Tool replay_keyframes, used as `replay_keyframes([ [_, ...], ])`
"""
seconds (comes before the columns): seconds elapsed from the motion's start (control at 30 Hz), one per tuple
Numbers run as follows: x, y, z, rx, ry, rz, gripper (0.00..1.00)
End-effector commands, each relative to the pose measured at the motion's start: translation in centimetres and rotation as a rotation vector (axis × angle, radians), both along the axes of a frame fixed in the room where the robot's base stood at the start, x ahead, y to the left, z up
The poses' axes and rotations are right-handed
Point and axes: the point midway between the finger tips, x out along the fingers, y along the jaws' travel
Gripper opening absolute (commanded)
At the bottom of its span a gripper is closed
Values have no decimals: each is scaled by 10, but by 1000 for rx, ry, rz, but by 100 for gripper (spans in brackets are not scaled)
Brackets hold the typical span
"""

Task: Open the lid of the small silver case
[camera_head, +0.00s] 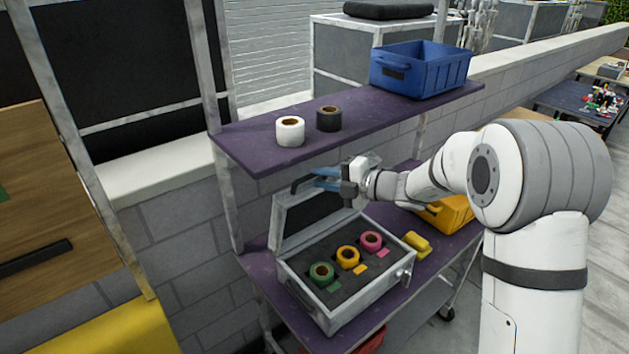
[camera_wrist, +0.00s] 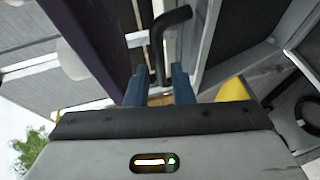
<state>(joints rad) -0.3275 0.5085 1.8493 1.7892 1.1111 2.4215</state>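The small silver case (camera_head: 345,310) stands on the lower purple shelf. Its lid (camera_head: 283,222) is up, leaning back, with a dark lining. Green, yellow and pink tape rolls sit in its dark foam. A black handle (camera_head: 303,183) is on the lid's top edge; it also shows in the wrist view (camera_wrist: 172,20). My gripper (camera_head: 325,178), with blue fingers, is at the lid's top edge beside the handle. In the wrist view my gripper (camera_wrist: 160,82) has its fingers apart, with the handle's end in line with the gap. Contact cannot be made out.
The upper purple shelf (camera_head: 240,140) is just above my gripper. It holds a white roll (camera_head: 290,131), a black roll (camera_head: 329,119) and a blue crate (camera_head: 425,68). A yellow object (camera_head: 417,243) and a yellow bin (camera_head: 452,215) are on the lower shelf.

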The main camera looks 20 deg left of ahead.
Motion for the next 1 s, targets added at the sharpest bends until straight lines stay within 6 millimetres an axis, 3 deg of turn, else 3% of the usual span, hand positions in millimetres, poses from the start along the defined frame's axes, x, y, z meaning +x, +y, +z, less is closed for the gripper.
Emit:
replay_keyframes([
  [0.23, -6, -34, 5, 1, -1, -1, 21],
  [0.57, -7, -40, 7, -1, 1, 0, 21],
  [0.67, -8, -41, 4, -12, -2, 1, 14],
  [0.77, -12, -46, -15, -98, -24, 7, 6],
  [0.87, -18, -62, -54, -290, -85, 20, 0],
  [1.0, -22, -110, -116, -658, -259, 55, 0],
])
